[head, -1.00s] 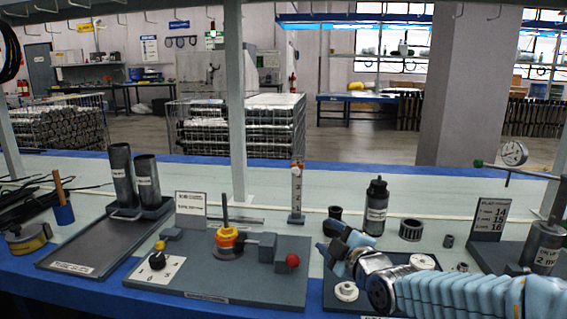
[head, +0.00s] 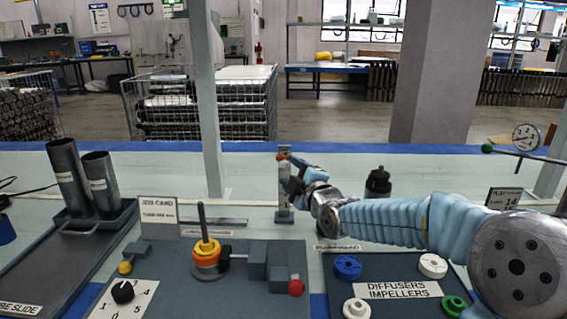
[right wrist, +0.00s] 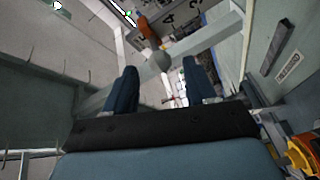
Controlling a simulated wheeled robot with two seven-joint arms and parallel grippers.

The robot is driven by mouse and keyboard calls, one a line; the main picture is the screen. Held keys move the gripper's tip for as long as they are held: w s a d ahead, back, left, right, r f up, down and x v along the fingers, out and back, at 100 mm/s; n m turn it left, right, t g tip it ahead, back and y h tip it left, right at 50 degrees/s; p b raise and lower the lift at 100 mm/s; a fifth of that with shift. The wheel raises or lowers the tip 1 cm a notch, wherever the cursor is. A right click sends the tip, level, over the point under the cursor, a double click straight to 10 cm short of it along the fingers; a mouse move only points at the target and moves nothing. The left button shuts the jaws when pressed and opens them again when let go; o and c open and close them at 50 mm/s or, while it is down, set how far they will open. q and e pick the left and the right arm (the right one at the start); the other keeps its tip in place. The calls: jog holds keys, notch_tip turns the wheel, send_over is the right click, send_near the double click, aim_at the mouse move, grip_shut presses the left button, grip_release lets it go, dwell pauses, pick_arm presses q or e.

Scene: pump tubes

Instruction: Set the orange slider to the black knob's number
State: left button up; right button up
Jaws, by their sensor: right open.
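The orange slider (head: 283,152) is near the top of an upright numbered post (head: 284,204) behind the grey board. In the right wrist view, the orange slider (right wrist: 148,28) lies beyond a grey ball (right wrist: 160,62), beside printed numbers. My right gripper (head: 287,174) is at the post in the head view, partly covering it. In the right wrist view, my right gripper (right wrist: 160,82) is open, with the ball beyond and between its fingertips. The black knob (head: 122,291) sits on a white numbered plate (head: 140,297); its pointing direction is too small to read. My left gripper is not in view.
A tray (head: 405,305) of coloured impellers is at the right. A dark bottle (head: 378,184) stands behind my right arm.

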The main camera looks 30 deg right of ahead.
aim_at(287, 168)
jog(key=shift+w+d+p, duration=0.2)
jog(key=shift+w+p, duration=0.1)
jog(key=shift+w, duration=2.05)
grip_shut()
